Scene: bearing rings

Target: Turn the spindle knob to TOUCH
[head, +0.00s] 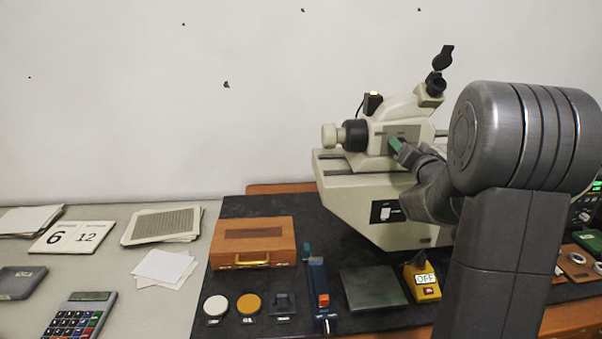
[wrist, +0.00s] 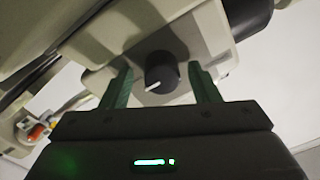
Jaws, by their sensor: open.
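The spindle knob (wrist: 162,73) is a black round knob with a white pointer line, on the pale underside or face of the machine in the wrist view. The pointer aims toward the lower left of the picture; no TOUCH label is readable. My gripper (wrist: 160,84) is open, with one green finger to each side of the knob and visible gaps between. I cannot tell how far the fingertips reach along it. In the head view my gripper (head: 395,144) is at the grey plate of the cream machine (head: 355,207), and the knob is hidden there.
A yellow box marked OFF (head: 424,283), a dark green plate (head: 372,288) and a blue tool (head: 319,288) lie on the black mat below. A wooden case (head: 253,243) stands further left. Eyepieces (head: 436,85) rise above the machine.

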